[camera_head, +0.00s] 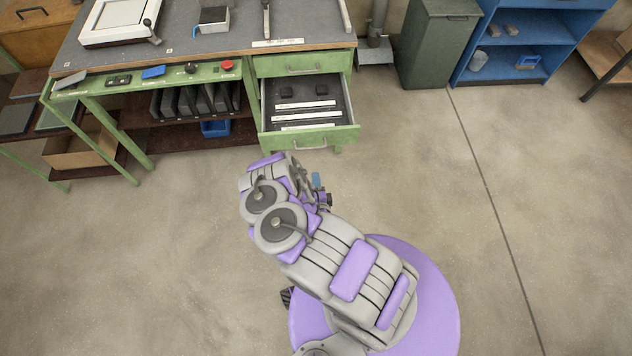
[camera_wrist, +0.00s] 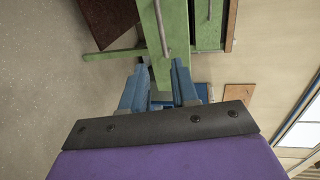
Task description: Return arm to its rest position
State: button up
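My arm is folded over my purple base in the head view. A small blue part of my gripper (camera_head: 317,181) shows beside the arm there; the rest of it is hidden behind my arm links. In the wrist view the two blue fingers of my gripper (camera_wrist: 158,82) stand apart. No held object shows between them. The gripper is clear of the bench, on the floor side of the open drawer.
A green workbench (camera_head: 200,74) stands ahead with a drawer (camera_head: 312,139) pulled open, holding white-labelled dividers and small dark pieces. A dark green bin (camera_head: 437,45) and blue shelf (camera_head: 512,55) stand at back right. Floor on both sides of me is free.

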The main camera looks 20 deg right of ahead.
dwell(0.7)
